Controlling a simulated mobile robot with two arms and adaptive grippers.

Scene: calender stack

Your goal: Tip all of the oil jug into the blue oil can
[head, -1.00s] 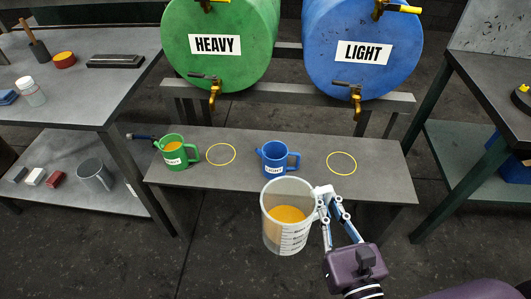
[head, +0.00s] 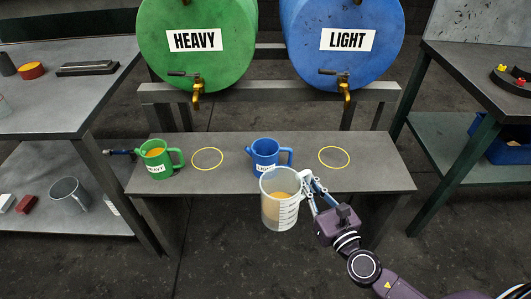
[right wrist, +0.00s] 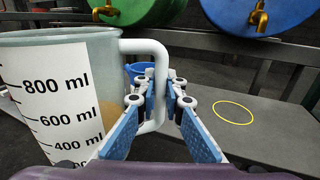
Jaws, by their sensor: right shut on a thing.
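The oil jug (head: 281,205) is a clear measuring jug with orange oil inside, held about upright in front of the bench edge. My right gripper (head: 309,188) is shut on the jug's white handle; the right wrist view shows the fingers (right wrist: 155,105) around the handle and the jug (right wrist: 60,85) at left with its ml scale. The blue oil can (head: 265,153), with a LIGHT label partly hidden by the jug, stands upright on the bench just behind the jug. A bit of it shows behind the handle in the right wrist view.
A green can (head: 157,160) with orange oil stands at the bench's left. Two yellow rings (head: 208,150) mark bare spots on the bench (head: 225,177). Green HEAVY (head: 197,60) and blue LIGHT (head: 340,60) drums with brass taps are behind. Side tables flank the bench.

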